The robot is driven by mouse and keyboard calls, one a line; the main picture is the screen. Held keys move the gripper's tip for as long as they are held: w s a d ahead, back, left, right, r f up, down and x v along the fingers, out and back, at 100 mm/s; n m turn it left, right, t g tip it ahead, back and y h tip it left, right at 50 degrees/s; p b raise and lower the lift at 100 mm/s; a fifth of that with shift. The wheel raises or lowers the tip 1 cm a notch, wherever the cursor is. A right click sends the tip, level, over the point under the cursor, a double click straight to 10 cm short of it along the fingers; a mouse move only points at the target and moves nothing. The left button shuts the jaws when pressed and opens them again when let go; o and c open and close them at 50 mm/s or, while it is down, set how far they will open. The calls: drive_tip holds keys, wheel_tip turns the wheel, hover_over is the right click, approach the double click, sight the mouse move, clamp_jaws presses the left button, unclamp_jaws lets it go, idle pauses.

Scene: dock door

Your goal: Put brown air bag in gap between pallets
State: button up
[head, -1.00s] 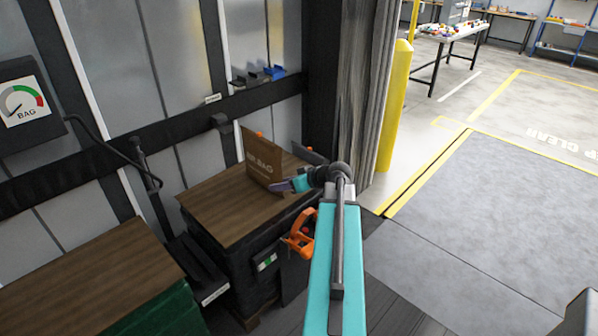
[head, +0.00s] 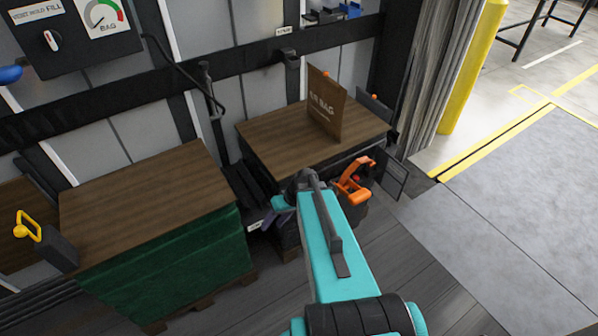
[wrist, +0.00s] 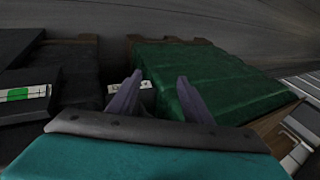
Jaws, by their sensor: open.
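The brown air bag (head: 326,105), a flat panel lettered "AIR BAG", stands upright on the wooden top of the dark-wrapped pallet (head: 268,140). The green-wrapped pallet (head: 170,262) stands to the left; it also shows in the wrist view (wrist: 215,75). The gap (head: 240,185) between the two pallets is narrow and dark, with black pieces in it. My gripper (head: 279,204) is low in front of the dark pallet, away from the bag. In the wrist view, my gripper (wrist: 160,79) has its two purple fingers apart with nothing between them. A small white label shows beyond them.
An orange-handled tool (head: 355,182) is beside my arm at the dark pallet's front right corner. A yellow-handled item (head: 30,228) is at the green pallet's left. A gauge panel (head: 75,30) with a hose hangs on the wall. Floor at right is clear.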

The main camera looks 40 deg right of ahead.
drive_tip(key=s+a+f+g+h, duration=0.2)
drive_tip(key=s+a+f+g, duration=0.3)
drive_tip(key=s+a+f, duration=0.65)
drive_tip(key=s+a+f+g+h, duration=0.1)
drive_tip(key=s, duration=0.5)
drive_tip(key=s+a+f+n+g+h, duration=0.1)
drive_tip(key=s+a+f+g, duration=0.1)
drive_tip(key=s, duration=0.5)
drive_tip(key=shift+s+a+h, duration=0.15)
drive_tip(key=shift+a+h, duration=0.1)
drive_tip(key=shift+h, duration=0.15)
drive_tip(key=shift+c, duration=0.4)
drive_tip(key=shift+c, duration=1.4)
drive_tip(key=shift+r, duration=0.1)
drive_tip(key=shift+a, duration=0.15)
